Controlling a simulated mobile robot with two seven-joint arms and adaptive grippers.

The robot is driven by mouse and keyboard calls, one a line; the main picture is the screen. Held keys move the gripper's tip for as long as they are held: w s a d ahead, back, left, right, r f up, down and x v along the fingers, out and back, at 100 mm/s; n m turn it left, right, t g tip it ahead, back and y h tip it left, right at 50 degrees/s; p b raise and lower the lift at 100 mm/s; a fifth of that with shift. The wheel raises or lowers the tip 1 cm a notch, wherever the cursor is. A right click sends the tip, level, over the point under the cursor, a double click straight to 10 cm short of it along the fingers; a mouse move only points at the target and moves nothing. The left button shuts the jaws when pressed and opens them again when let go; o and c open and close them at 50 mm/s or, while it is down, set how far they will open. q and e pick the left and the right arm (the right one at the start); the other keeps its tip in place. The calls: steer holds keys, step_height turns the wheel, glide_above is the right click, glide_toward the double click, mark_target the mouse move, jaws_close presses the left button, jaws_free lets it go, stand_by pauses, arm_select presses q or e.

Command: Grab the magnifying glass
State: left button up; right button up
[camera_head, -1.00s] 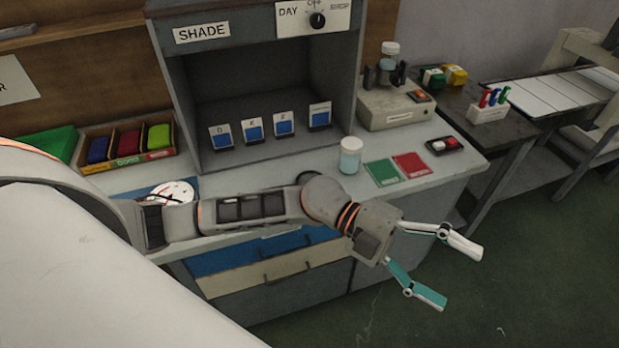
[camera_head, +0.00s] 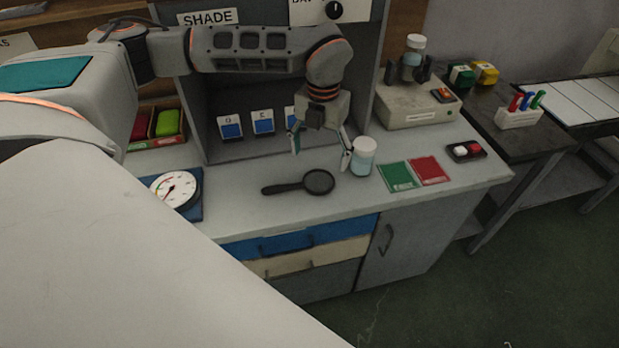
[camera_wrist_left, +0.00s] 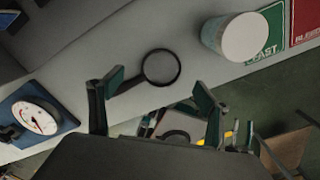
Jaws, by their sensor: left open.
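The magnifying glass (camera_head: 300,184) is dark, with a round lens and a straight handle. It lies flat on the grey counter near its front edge, handle to the left. It also shows in the left wrist view (camera_wrist_left: 160,68), with part of its handle hidden behind a finger. My left gripper (camera_head: 320,160) is open and empty, fingers pointing down, above the counter just behind the lens in the head view. In the left wrist view its two fingers (camera_wrist_left: 158,98) stand wide apart, the lens showing between and beyond them. My right gripper is not in view.
A lidded jar (camera_head: 362,158) stands close to the right of my left fingers. Green (camera_head: 398,176) and red (camera_head: 429,170) cards lie further right. A round dial gauge (camera_head: 175,189) on a blue mat is at the left. The shade booth (camera_head: 270,90) rises behind.

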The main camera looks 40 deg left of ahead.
mark_target(318, 181)
arm_select(q)
steer(key=f, duration=0.6)
steer(key=shift+s+d+f, duration=0.25)
steer(key=shift+s+f, duration=0.1)
steer(key=shift+s, duration=0.05)
steer(key=c, duration=1.2)
